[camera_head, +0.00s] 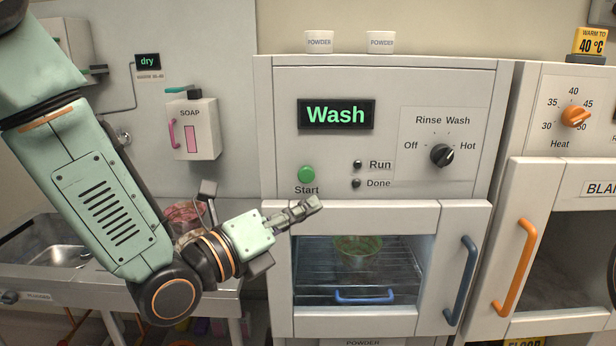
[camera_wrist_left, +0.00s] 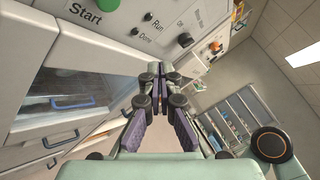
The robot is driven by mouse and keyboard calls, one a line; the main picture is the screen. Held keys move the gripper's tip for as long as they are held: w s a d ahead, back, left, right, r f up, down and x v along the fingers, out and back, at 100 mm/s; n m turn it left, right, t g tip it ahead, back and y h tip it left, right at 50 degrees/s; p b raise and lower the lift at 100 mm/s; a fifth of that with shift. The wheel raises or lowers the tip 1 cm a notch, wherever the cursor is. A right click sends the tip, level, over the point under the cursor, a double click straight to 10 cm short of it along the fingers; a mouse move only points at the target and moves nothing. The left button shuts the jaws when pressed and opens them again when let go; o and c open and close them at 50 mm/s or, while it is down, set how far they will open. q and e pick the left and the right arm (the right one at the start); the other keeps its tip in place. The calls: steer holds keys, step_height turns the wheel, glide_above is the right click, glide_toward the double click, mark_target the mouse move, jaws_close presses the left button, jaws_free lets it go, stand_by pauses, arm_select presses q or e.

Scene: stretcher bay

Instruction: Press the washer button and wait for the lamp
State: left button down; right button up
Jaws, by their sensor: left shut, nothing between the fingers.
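The washer (camera_head: 389,76) stands in the middle of the head view, with a lit display (camera_head: 336,115) reading "Wash". The green Start button (camera_head: 307,174) is on its panel, and it also shows in the left wrist view (camera_wrist_left: 87,16). The Run lamp (camera_head: 357,164) and Done lamp (camera_head: 356,183) both look dark. My left gripper (camera_head: 316,205) is shut and empty, just below the Start button and apart from it in the picture. It shows in the left wrist view (camera_wrist_left: 158,84) with its fingers together. My right gripper is not in view.
The washer's glass door with a blue handle (camera_head: 461,280) is closed, with a bowl (camera_head: 357,252) on the rack inside. A Rinse Wash knob (camera_head: 442,155) is on the panel. A blanket warmer with an orange handle (camera_head: 514,267) stands right. A soap dispenser (camera_head: 193,129) hangs left.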

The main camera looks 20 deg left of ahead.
mark_target(306, 175)
arm_select(q)
steer(key=w+a, duration=0.1)
steer(key=w, duration=0.1)
steer(key=w+a, duration=0.1)
steer(key=w, duration=0.2)
steer(key=w+a, duration=0.1)
steer(key=w, duration=0.2)
steer(key=shift+a+p, duration=0.15)
steer(key=shift+p, duration=0.15)
stand_by(1.2)
steer(key=shift+w, duration=0.1)
